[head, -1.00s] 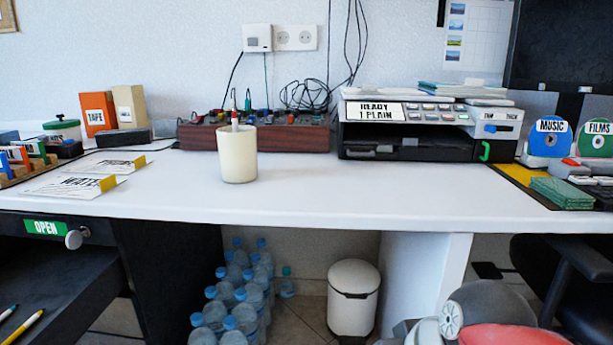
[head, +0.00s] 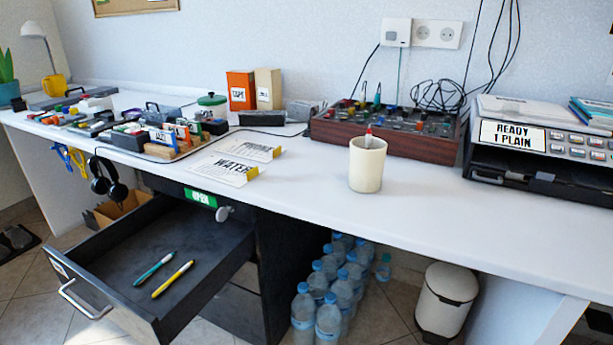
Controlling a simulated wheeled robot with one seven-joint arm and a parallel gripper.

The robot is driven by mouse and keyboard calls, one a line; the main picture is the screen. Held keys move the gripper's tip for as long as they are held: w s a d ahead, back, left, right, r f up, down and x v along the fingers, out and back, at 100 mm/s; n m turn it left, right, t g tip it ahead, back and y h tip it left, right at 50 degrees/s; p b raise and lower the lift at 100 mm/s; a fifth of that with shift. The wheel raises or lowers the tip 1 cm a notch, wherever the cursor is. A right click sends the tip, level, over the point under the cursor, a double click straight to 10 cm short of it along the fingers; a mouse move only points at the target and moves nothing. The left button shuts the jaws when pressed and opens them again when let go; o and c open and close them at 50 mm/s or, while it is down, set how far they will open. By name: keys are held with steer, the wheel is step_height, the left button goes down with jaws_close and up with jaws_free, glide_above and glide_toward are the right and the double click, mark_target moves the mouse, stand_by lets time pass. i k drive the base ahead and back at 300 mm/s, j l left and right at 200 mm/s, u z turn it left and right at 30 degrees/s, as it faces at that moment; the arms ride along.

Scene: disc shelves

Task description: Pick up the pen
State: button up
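Two pens lie in the open dark drawer (head: 115,249) at the lower left: a teal pen (head: 154,268) and a yellow pen (head: 173,279), side by side and apart. My gripper is not in view.
The desk top (head: 440,215) is clear right of the cup. Cards (head: 222,172), a mixer box (head: 385,130) and a printer (head: 545,145) sit on it. Water bottles (head: 330,310) and a white bin (head: 446,300) stand below. Headphones (head: 108,178) hang left of the drawer.

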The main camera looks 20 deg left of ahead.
mark_target(160, 263)
steer(key=j+u, duration=0.1)
steer(key=j, duration=0.3)
steer(key=j+u, duration=0.15)
steer(key=j, duration=0.3)
steer(key=i+j+u, duration=0.1)
steer(key=j, duration=0.3)
steer(key=i+j+u, duration=0.15)
steer(key=j, duration=0.25)
steer(key=j+u, duration=0.1)
steer(key=j, duration=0.3)
steer(key=i+j+u, duration=0.1)
steer(key=j, duration=0.25)
steer(key=i+j+u, duration=0.15)
steer(key=j, duration=0.25)
steer(key=z, duration=1.7)
steer(key=u, duration=1.7)
steer(key=k+j, duration=0.1)
steer(key=j+u, duration=0.1)
steer(key=j, duration=0.25)
